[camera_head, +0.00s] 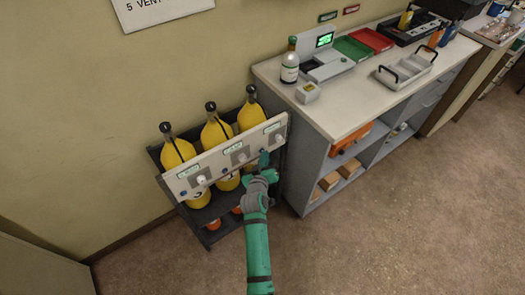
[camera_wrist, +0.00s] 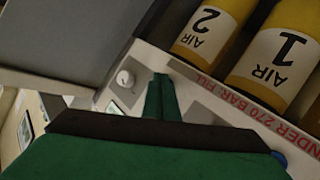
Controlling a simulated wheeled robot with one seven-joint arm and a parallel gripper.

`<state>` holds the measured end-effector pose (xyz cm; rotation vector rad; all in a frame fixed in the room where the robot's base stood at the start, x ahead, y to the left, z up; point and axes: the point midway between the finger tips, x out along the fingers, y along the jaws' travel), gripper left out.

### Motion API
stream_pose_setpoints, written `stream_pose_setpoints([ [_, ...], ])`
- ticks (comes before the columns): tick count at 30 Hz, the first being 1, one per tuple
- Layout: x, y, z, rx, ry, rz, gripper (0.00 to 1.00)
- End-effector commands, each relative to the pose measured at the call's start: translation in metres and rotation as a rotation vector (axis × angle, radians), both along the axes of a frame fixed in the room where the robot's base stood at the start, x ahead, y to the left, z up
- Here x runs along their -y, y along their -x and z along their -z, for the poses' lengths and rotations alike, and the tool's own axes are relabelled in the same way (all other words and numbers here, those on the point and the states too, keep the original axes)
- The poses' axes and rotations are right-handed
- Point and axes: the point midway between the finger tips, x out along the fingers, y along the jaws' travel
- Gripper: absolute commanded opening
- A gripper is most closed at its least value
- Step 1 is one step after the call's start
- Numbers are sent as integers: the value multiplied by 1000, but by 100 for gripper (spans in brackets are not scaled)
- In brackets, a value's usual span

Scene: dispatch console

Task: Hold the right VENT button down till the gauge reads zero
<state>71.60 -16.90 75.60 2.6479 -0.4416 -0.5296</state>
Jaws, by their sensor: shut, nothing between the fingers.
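A rack holds yellow air cylinders (camera_head: 216,133) behind a tilted white panel (camera_head: 215,163), which has labels, white knobs and small blue buttons. My gripper (camera_head: 264,160) is shut and empty, its fingertips at the right end of the panel, just below the right white knob (camera_head: 278,137). The fingers cover the spot where the right VENT button would be, so the button is hidden and I cannot tell whether they touch or press it. In the wrist view, the shut fingers (camera_wrist: 160,98) lie over the panel, beside a white knob (camera_wrist: 125,78). I cannot read any gauge.
A white-topped counter (camera_head: 345,105) with shelves stands close on the right, bearing a bottle (camera_head: 289,66), green and red trays and a handled tray (camera_head: 404,71). A wall runs behind the rack. The floor (camera_head: 390,230) at front right is clear.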

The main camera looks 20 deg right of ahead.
Motion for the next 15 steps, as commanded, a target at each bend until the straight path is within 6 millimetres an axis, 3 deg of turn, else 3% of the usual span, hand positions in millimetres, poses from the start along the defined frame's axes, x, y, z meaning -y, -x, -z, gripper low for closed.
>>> stream_pose_setpoints([
  [15,-4,-5,0,1,0,-3,0],
])
